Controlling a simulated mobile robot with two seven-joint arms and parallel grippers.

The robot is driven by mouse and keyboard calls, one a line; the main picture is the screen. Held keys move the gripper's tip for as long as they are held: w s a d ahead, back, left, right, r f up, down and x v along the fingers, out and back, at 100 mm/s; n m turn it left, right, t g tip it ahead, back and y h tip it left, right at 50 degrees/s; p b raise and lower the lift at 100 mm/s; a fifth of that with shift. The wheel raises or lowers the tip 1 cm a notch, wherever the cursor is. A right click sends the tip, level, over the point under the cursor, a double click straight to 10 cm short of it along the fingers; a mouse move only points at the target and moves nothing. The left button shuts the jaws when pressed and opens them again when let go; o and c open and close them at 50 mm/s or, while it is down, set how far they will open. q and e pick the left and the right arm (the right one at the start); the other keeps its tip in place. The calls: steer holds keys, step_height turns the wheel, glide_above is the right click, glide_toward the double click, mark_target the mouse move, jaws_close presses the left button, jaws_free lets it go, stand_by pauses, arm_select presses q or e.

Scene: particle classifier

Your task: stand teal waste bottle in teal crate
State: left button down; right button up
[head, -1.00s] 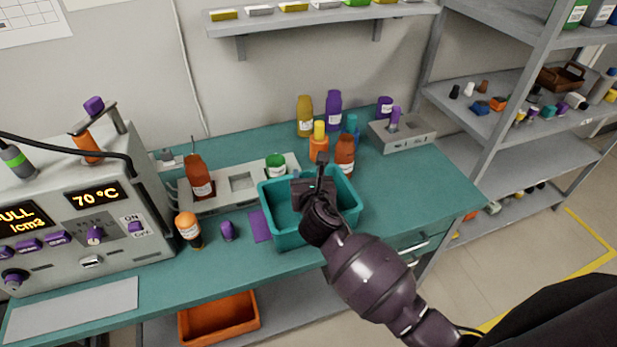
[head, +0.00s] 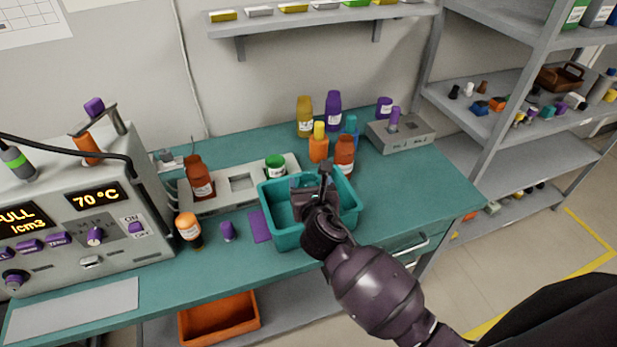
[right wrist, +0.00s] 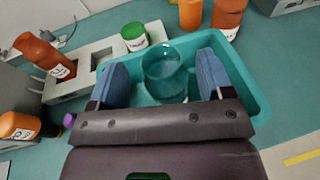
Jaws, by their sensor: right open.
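The teal crate (head: 290,240) is an open box on the bench; it also shows in the right wrist view (right wrist: 250,88). A see-through teal bottle (right wrist: 165,82) is inside the crate, between my right fingers in the right wrist view. It looks roughly upright, but its base is hard to see. My right gripper (head: 318,184) is over the crate. Its two blue fingers (right wrist: 163,74) are open, one on each side of the bottle, with gaps visible. In the head view the gripper hides most of the bottle. My left gripper is not in view.
Behind the crate stand a brown bottle (head: 344,155), an orange bottle (head: 318,143) and a teal-blue bottle (head: 351,126). A green-lidded jar (head: 275,166) is on a grey rack to the left. The bench right of the crate is clear.

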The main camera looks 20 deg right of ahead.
steer(key=v, duration=0.9)
steer(key=s+d+f+m+g+y, duration=0.1)
steer(key=s+d+f+m, duration=0.5)
steer(key=m, duration=1)
steer(key=s+d+f+m+g+y, duration=0.1)
steer(key=s+d+f+m, duration=0.5)
steer(key=m, duration=1.1)
step_height(320, 180, down, 3)
steer(key=s+g, duration=0.1)
steer(key=s, duration=0.2)
steer(key=shift+g, duration=0.4)
